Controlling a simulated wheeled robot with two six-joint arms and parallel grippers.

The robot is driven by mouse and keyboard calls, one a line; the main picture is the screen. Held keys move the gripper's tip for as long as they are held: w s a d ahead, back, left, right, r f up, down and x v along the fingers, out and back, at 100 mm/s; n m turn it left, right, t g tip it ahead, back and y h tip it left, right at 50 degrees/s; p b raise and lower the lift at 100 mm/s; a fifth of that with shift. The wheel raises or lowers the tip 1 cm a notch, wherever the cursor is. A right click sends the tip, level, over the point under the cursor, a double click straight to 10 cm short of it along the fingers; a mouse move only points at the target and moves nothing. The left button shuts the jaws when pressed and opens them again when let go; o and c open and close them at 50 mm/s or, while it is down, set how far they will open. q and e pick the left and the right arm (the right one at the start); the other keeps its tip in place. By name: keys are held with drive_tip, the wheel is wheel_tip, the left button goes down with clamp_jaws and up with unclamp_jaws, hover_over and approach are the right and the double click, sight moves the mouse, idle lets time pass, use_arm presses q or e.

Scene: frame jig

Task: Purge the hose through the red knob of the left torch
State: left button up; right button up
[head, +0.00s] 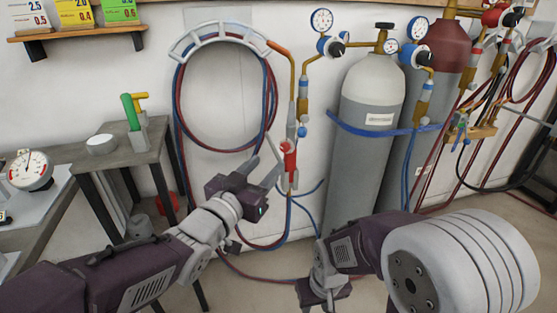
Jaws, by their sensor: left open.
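The left torch (291,115) hangs upright against the wall in the head view, with a brass upper part and an orange bent end. A red knob (289,152) shows low on it, above blue and red hoses. My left gripper (271,162) is open, its fingers pointing up and right, just left of the red knob. Whether a finger touches the knob I cannot tell. My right gripper (323,291) is low at the bottom middle, well below the torch; its fingers do not show clearly.
A grey gas cylinder (371,120) and a red-topped one (449,45) stand right of the torch, strapped in blue. Coiled hoses hang on a grey wall rack (226,33). A small table (148,150) with a green-handled tool (131,112) stands left. Another torch (474,62) hangs right.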

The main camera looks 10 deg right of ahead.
sight(284, 148)
use_arm(q)
drive_tip(key=b+x, duration=0.1)
drive_tip(key=x, duration=0.7)
drive_tip(key=shift+w+d+f, duration=0.1)
drive_tip(key=shift+w+d, duration=0.1)
drive_tip(key=shift+c, duration=0.3)
clamp_jaws()
